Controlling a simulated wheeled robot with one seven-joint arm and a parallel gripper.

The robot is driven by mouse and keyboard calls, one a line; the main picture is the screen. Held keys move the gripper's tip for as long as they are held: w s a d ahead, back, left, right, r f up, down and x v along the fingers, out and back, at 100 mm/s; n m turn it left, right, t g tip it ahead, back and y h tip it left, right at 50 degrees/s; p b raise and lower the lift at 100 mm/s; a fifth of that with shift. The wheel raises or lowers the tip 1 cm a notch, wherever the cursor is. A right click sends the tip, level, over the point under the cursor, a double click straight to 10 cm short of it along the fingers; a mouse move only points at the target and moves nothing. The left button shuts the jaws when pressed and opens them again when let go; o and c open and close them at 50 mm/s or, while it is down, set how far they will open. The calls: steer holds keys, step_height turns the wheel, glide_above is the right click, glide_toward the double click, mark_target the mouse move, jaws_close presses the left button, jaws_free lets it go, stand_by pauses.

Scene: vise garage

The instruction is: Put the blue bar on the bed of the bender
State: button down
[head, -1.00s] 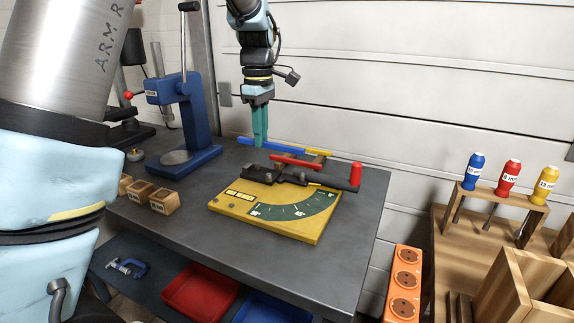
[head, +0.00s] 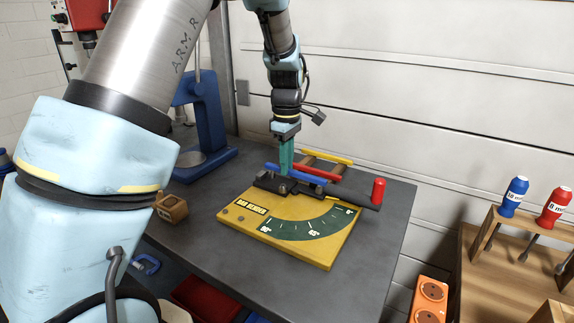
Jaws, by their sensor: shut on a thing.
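My gripper (head: 286,162), with green fingers, is shut on the blue bar (head: 308,179) near its left part. The bar slants from upper left to lower right, over the dark back parts (head: 268,183) of the bender. I cannot tell whether it touches them or is held just above. The bender (head: 240,215) has a yellow base plate with a green angle scale (head: 318,223). A dark lever arm (head: 350,194) with an upright red handle (head: 378,190) extends to its right. The fingertips and part of the bed are hidden.
Behind the bender, a red bar (head: 320,172) and a yellow bar (head: 330,158) lie on a wooden rack (head: 308,161). A blue press (head: 212,120) stands at the left back, with a wooden block (head: 171,208) before it. The table (head: 385,250) is clear at right.

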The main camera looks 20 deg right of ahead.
steer(key=shift+f, duration=0.6)
steer(key=shift+f, duration=0.45)
steer(key=shift+f, duration=0.2)
steer(key=c, duration=0.8)
jaws_free()
steer(key=shift+c, duration=0.2)
